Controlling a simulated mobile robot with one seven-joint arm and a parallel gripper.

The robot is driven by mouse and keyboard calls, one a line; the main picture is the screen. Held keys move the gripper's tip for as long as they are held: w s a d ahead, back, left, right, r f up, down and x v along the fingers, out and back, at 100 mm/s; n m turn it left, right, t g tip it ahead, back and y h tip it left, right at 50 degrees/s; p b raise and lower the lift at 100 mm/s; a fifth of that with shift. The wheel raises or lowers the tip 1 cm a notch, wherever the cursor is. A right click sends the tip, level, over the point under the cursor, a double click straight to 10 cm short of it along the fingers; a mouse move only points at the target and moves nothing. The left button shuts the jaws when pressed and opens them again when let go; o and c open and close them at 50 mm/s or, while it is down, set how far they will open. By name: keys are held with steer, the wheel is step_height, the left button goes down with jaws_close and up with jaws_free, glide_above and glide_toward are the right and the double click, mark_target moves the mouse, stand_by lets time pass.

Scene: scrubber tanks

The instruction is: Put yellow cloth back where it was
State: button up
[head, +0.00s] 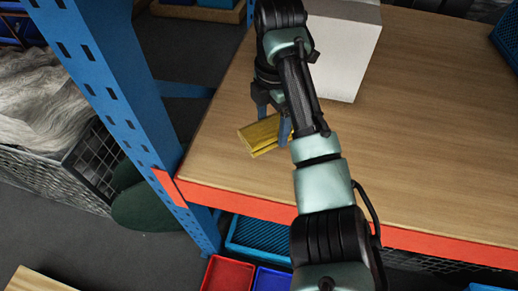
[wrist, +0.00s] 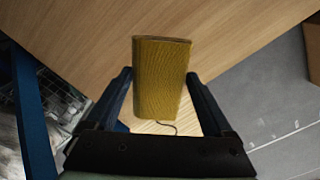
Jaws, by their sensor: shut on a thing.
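The yellow cloth (head: 258,134) is a folded, thick rectangular pad at the left part of the wooden shelf top (head: 235,178), near its orange front edge. My gripper (head: 273,124) points down with one finger on each side of the cloth and is shut on it. In the wrist view the cloth (wrist: 160,75) sits upright in the picture between the two blue-grey fingers (wrist: 159,78), with its ribbed face showing. Part of the cloth is hidden behind a finger and my arm in the head view. I cannot tell whether it touches the shelf.
A white box (head: 345,50) stands behind my gripper. A blue upright post (head: 110,85) rises at the shelf's left corner. A wire basket (head: 95,160) with pale fabric is left of it. Blue and red bins (head: 226,274) sit below.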

mark_target(273, 126)
step_height(273, 126, down, 4)
steer(key=shift+d+r, duration=0.1)
steer(key=shift+r, duration=0.15)
steer(key=shift+f+p, duration=0.4)
steer(key=shift+f, duration=1.4)
steer(key=shift+f, duration=0.2)
steer(key=o, duration=1.1)
steer(key=shift+c, duration=0.2)
step_height(273, 126, up, 12)
steer(key=shift+r+p, duration=0.25)
steer(key=shift+p, duration=0.75)
